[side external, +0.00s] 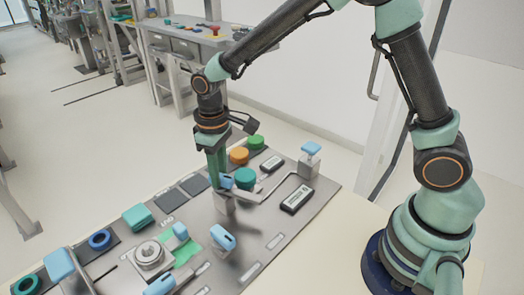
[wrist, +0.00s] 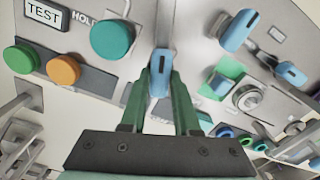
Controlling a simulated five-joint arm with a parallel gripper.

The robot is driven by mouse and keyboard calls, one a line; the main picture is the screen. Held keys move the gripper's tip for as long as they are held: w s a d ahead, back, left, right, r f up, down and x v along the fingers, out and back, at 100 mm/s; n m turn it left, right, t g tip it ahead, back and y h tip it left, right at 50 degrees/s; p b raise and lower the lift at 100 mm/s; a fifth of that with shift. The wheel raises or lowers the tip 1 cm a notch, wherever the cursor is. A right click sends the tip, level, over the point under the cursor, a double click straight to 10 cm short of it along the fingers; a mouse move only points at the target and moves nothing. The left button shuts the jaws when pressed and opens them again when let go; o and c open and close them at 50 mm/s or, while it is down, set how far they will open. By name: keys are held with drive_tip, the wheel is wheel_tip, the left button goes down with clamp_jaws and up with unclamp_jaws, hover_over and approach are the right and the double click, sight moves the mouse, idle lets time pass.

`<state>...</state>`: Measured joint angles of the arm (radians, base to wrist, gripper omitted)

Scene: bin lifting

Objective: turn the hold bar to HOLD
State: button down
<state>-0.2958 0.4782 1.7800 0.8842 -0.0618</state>
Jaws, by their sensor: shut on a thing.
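My gripper (side external: 219,173) points down over the panel, its green fingers shut on a blue handle (side external: 227,181). In the wrist view the blue handle (wrist: 159,82) sits between the two fingertips, with a dark line on its face. A grey bar (side external: 272,188) runs beside the handle toward a grey block with a blue top (side external: 311,149). I cannot tell clearly how the handle joins the bar. A partly cut HOLD label (wrist: 85,18) shows beside the TEST display (wrist: 46,14). The fingers hide part of the handle's base.
A teal button (wrist: 112,38) stands close to my gripper, with orange (wrist: 63,70) and green (wrist: 20,58) buttons farther left. Other blue levers (side external: 222,237) and a round grey dial (side external: 149,255) stand on the near panel. Dark square pads (side external: 195,184) lie flat nearby.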

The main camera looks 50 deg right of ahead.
drive_tip(key=n, duration=0.7)
drive_tip(key=shift+r, duration=0.1)
drive_tip(key=n, duration=0.6)
drive_tip(key=shift+n, duration=0.3)
idle(0.3)
drive_tip(key=c, duration=0.6)
unclamp_jaws()
drive_tip(key=shift+c, duration=0.2)
wheel_tip(320, 180, up, 12)
